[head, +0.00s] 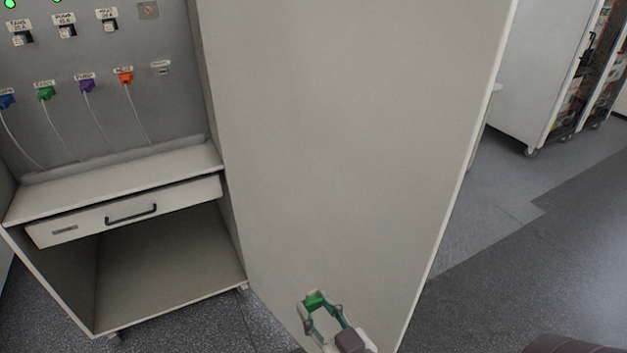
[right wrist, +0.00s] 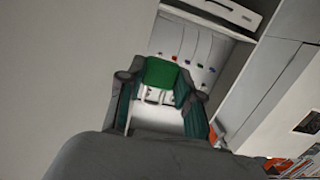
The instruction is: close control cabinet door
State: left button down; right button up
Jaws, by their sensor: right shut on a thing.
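The control cabinet door (head: 350,130) is a large pale panel standing open at the right side of the cabinet (head: 170,290). It also fills the left of the right wrist view (right wrist: 60,60). My right gripper (head: 314,298) is low in front of the door's lower part, and I cannot tell whether it touches the door. It is shut on a small green block (right wrist: 160,73), which looks like a connector. My left gripper is in neither view.
Inside the cabinet are a shelf and a drawer (head: 125,213) with a black handle. Above is a grey panel (head: 110,115) with several coloured plugs and cables. Another pale cabinet (head: 530,75) stands at the right.

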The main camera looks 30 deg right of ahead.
aim_at(349, 131)
jog(key=k+l+u, duration=0.15)
jog(key=l, duration=0.3)
jog(key=l+u, duration=0.15)
jog(key=l, duration=0.25)
jog(key=k+l+u, duration=0.15)
jog(key=l, duration=0.25)
jog(key=k+l+u, duration=0.1)
jog(key=l, duration=0.3)
jog(key=k+l+u, duration=0.15)
jog(key=k+l, duration=0.15)
jog(key=l+u, duration=0.25)
jog(key=l, duration=1.3)
